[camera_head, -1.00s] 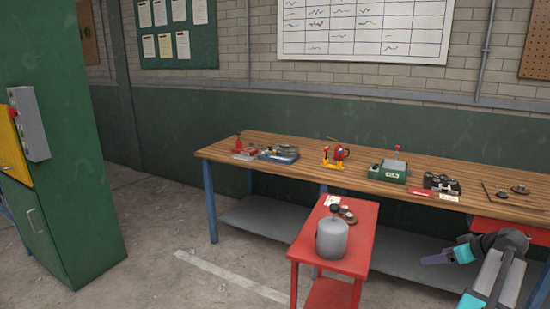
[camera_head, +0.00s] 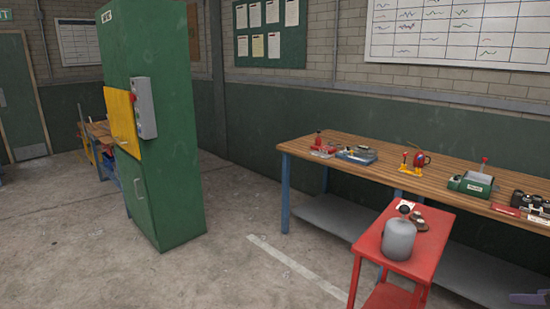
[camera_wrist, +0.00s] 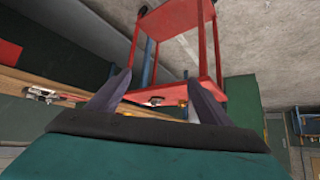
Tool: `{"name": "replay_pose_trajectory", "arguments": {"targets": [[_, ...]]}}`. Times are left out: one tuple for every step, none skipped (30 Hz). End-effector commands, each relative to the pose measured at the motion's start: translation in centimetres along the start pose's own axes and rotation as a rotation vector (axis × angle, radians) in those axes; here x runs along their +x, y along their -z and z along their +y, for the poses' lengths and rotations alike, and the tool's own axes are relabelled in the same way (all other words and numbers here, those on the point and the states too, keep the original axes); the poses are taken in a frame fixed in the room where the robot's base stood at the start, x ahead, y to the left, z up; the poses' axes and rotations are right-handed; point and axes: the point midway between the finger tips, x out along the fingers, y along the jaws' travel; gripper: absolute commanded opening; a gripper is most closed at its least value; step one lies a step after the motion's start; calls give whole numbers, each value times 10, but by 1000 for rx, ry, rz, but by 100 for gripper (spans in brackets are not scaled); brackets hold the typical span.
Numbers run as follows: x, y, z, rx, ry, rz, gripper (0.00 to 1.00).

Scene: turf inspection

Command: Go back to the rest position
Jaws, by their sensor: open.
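My gripper (camera_wrist: 158,95) shows in the wrist view as two dark grey fingers spread apart, with nothing held between them. Beyond the fingers, the red cart (camera_wrist: 178,18) appears upside down in that view. In the head view only the tip of my gripper (camera_head: 530,298) shows at the bottom right corner, low and to the right of the red cart (camera_head: 446,228). The rest of my arm is outside the head view.
A grey canister (camera_head: 398,240) stands on the red cart. The wooden workbench (camera_head: 345,142) behind it bears several tools. A green cabinet (camera_head: 170,195) with a yellow panel (camera_head: 122,120) stands at left. The concrete floor (camera_head: 225,275) between cabinet and cart is clear.

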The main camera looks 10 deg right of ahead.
Motion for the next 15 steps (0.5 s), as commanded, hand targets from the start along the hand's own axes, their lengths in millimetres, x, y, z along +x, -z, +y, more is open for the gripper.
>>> {"name": "replay_pose_trajectory", "arguments": {"targets": [[6, -1, -4, 4, 7, -5, 72], [7, -3, -4, 8, 8, -8, 72], [9, -4, -4, 13, 10, -12, 72], [11, -6, -5, 16, 12, -15, 72], [14, -7, -7, 20, 15, -18, 72], [19, -8, -10, 26, 20, -23, 72], [22, -10, -12, 30, 24, -27, 72], [26, -10, -14, 33, 28, -31, 72], [30, -11, -17, 37, 33, -36, 72], [35, -12, -21, 40, 39, -42, 72], [40, -12, -25, 43, 44, -47, 72], [46, -14, -29, 49, 51, -55, 72], [51, -15, -33, 53, 56, -61, 72], [57, -16, -38, 56, 63, -68, 72], [64, -17, -44, 61, 72, -76, 72]]}}
